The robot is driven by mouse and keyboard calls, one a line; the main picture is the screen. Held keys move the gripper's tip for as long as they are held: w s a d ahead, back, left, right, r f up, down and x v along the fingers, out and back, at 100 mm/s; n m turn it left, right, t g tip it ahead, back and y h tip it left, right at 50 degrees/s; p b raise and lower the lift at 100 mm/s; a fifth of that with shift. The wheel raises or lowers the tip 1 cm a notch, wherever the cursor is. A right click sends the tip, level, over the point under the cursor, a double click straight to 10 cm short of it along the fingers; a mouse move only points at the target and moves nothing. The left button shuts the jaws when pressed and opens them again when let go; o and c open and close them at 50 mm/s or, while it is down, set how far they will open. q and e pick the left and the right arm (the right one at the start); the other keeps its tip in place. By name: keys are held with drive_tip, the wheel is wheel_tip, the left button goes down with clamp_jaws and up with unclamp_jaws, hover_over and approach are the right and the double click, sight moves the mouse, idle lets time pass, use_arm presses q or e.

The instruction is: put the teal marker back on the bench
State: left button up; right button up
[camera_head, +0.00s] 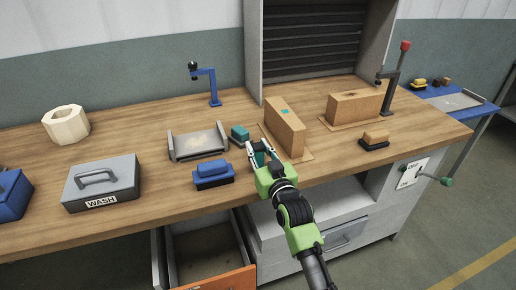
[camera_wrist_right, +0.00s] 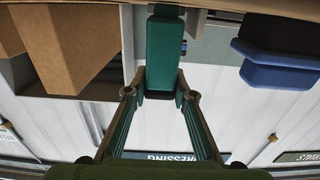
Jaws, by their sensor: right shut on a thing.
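The teal marker (camera_wrist_right: 164,50) is a smooth teal block with a dark end, seen between my right fingertips in the right wrist view. Whether the marker touches the bench top is hard to tell. My left gripper is not in view.
A metal tray (camera_head: 198,143) stands behind left. An orange-fronted drawer (camera_head: 216,282) is open below.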

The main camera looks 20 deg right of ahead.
drive_tip(key=o, duration=0.9)
drive_tip(key=shift+f, duration=0.15)
drive_tip(key=shift+r, duration=0.25)
drive_tip(key=shift+s+f, duration=0.15)
drive_tip(key=shift+s, duration=0.15)
drive_tip(key=s, duration=1.1)
drive_tip(key=shift+s+d+b, duration=0.2)
drive_tip(key=shift+b, duration=0.15)
